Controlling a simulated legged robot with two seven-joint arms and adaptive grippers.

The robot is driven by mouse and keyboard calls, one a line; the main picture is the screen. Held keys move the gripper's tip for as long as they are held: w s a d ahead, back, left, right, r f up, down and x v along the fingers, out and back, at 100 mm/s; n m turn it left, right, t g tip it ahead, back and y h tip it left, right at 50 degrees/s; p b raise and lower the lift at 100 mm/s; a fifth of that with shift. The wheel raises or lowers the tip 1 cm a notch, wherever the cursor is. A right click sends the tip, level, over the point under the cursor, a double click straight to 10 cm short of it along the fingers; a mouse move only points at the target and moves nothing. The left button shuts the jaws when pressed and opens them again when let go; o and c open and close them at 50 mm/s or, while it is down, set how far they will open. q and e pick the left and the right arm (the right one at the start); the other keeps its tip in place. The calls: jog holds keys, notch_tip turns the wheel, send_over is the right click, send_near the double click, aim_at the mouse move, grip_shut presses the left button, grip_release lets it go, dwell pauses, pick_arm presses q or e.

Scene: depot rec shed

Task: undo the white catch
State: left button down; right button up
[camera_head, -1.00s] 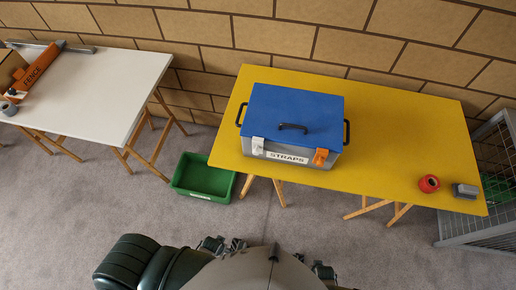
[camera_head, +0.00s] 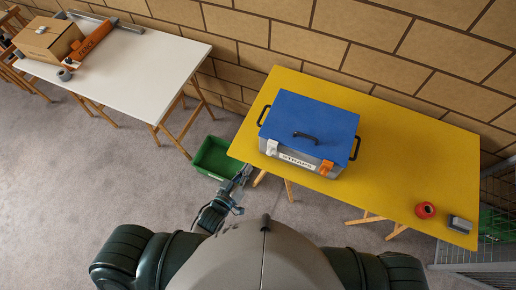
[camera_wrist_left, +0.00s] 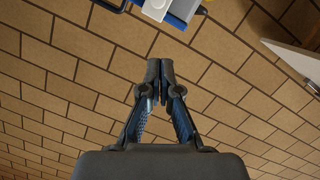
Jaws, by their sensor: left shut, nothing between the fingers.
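The white catch (camera_head: 271,147) is on the left of the front of a grey case with a blue lid (camera_head: 310,118). The lid looks closed. An orange catch (camera_head: 326,167) is on the right of the same front. In the left wrist view, a white piece that looks like the white catch (camera_wrist_left: 156,9) shows at the top edge, partly cut off. My left gripper (camera_head: 245,171) is shut and empty, in front of the yellow table's left front edge, apart from the catch. Its closed fingertips (camera_wrist_left: 160,70) also show in the left wrist view. My right gripper is out of view.
The case stands on a yellow table (camera_head: 385,143), which also holds a red round object (camera_head: 425,210) and a small grey block (camera_head: 460,224). A green bin (camera_head: 212,156) is on the floor. A white table (camera_head: 150,60) stands at left, a wire cage (camera_head: 490,256) at right.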

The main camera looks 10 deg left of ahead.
pick_arm(q)
jog(key=shift+a+r, duration=0.45)
jog(key=shift+r, duration=0.2)
jog(key=p, duration=0.1)
send_near(270, 145)
jog(key=w+r, duration=0.3)
jog(key=w, duration=0.2)
jog(key=f, duration=0.1)
jog(key=d+f, duration=0.1)
jog(key=f, duration=0.1)
jog(key=shift+s+d+f, duration=0.1)
jog(key=shift+d+f, duration=0.1)
jog(key=shift+f, duration=0.05)
jog(key=shift+s+d+f, duration=0.15)
jog(key=shift+d+f, duration=0.05)
jog(key=shift+f, duration=0.1)
jog(key=shift+d, duration=0.1)
jog(key=shift+f, duration=0.15)
